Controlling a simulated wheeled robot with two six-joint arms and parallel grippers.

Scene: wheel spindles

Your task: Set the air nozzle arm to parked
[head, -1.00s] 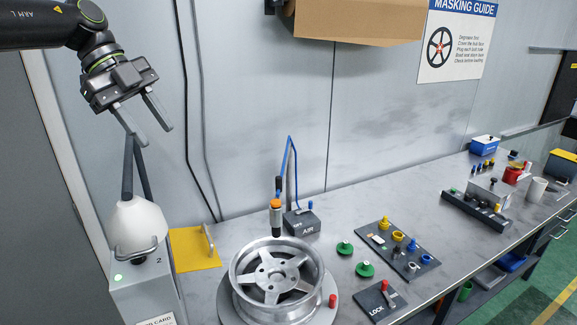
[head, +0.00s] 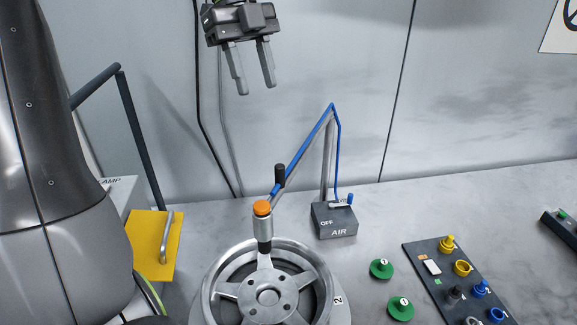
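The air nozzle arm (head: 305,147) is a blue tube that rises from the grey AIR box (head: 334,220) and slopes down to the left. Its nozzle (head: 263,224), with an orange cap, hangs over the back part of the silver wheel (head: 267,297). A black upright handle (head: 280,175) stands on the arm near the nozzle. My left gripper (head: 256,90) is open and empty, fingers down, above and left of the black handle. My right gripper is not in view.
A yellow plate with a metal handle (head: 142,240) lies left of the wheel. Green plugs (head: 381,268) and a dark tray (head: 421,256) of coloured plugs lie to the right. Bare bench lies right of the box.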

